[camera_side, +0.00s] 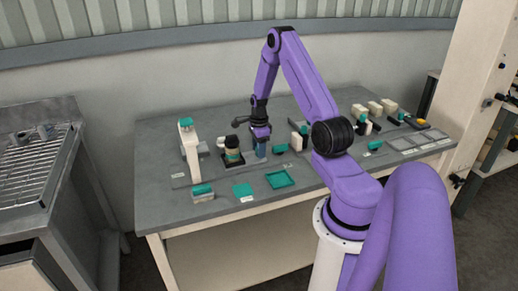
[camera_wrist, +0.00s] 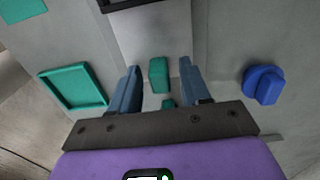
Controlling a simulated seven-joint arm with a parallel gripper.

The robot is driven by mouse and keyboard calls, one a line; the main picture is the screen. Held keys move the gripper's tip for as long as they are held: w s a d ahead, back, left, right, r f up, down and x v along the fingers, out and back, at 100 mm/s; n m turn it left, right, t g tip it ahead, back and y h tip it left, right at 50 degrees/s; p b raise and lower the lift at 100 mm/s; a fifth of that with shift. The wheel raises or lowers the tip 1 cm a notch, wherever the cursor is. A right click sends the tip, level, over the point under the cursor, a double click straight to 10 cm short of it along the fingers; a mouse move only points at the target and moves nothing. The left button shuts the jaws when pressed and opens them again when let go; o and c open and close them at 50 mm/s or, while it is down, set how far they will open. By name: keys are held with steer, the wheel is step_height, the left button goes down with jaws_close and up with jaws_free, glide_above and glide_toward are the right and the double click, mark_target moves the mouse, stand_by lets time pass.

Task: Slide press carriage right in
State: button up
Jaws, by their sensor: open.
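My gripper (camera_side: 261,151) points down low over the grey bench in the side view. In the wrist view its two blue fingers (camera_wrist: 160,66) are apart. A small upright teal block (camera_wrist: 158,75) shows between them, with a gap on each side. A second teal piece (camera_wrist: 168,103) is partly hidden behind the gripper body. A pale plate (camera_wrist: 153,35) lies beyond the teal block, with a dark-edged part at the top of the picture. I cannot tell for certain which part is the press carriage; the teal block may be its handle.
A teal tray (camera_wrist: 101,98) lies left of the fingers and a blue knob (camera_wrist: 263,85) right. A flat teal square (camera_side: 243,190) lies near the front.

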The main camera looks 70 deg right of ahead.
mark_target(250, 157)
jaws_close()
steer(key=shift+w+a, duration=1.4)
jaws_free()
steer(key=shift+r, duration=0.15)
step_height(250, 157, up, 17)
steer(key=shift+r, duration=0.1)
